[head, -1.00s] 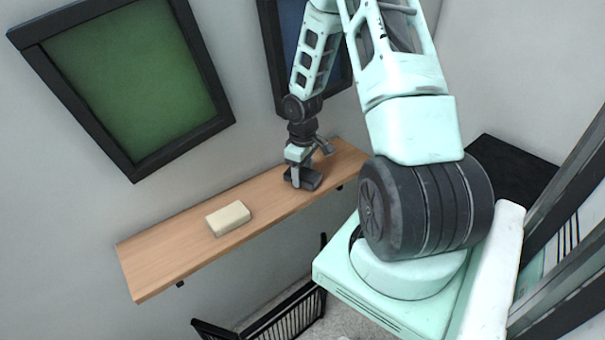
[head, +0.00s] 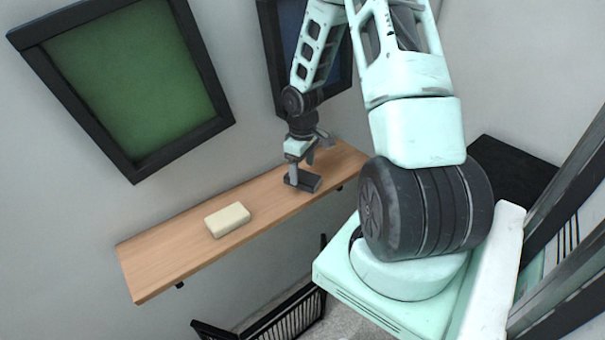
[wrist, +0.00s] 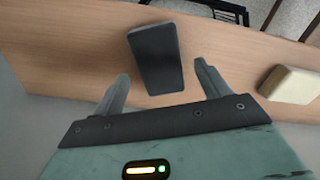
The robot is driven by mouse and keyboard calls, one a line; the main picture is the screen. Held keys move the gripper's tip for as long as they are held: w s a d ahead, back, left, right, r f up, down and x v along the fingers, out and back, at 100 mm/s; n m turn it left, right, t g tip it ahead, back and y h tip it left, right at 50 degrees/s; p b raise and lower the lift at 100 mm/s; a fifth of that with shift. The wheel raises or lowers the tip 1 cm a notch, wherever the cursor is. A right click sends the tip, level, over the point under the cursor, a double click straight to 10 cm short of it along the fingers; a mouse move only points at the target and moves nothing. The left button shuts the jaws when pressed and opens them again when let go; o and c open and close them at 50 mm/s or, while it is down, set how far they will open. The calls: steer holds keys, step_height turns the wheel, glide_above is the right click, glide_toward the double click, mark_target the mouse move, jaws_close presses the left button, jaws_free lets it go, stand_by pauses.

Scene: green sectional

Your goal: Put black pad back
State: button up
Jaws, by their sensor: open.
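The black pad (head: 308,182) lies on the wooden shelf (head: 165,255), toward its right part in the head view. It also shows in the wrist view (wrist: 155,62) as a dark block on the bare wood. My gripper (head: 302,170) is open and empty, close above the pad. In the wrist view my two fingers (wrist: 161,75) are spread, one on each side of the pad's near end. Most of the pad extends beyond the fingertips. I cannot tell whether a finger touches it.
A cream block (head: 228,219) lies on the shelf left of the pad; it also shows at the right in the wrist view (wrist: 291,85). Bare shelf lies between them. A green framed picture (head: 130,75) hangs on the wall. A black rack (head: 285,315) stands below.

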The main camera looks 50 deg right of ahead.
mark_target(302, 176)
step_height(302, 176, up, 9)
steer(key=a+r+n, duration=0.1)
steer(key=a+r, duration=0.2)
steer(key=a, duration=0.8)
steer(key=a+r+n, duration=0.2)
steer(key=a+r, duration=0.1)
steer(key=a, duration=0.9)
steer(key=s+a+r+n, duration=0.1)
steer(key=s+a+r, duration=0.1)
steer(key=s+a, duration=0.6)
steer(key=s+a+r+n, duration=0.1)
steer(key=s+a+r, duration=0.1)
steer(key=s+a, duration=0.7)
steer(key=shift+a+n+y, duration=0.3)
steer(key=shift+a+n, duration=0.05)
steer(key=shift+n, duration=0.05)
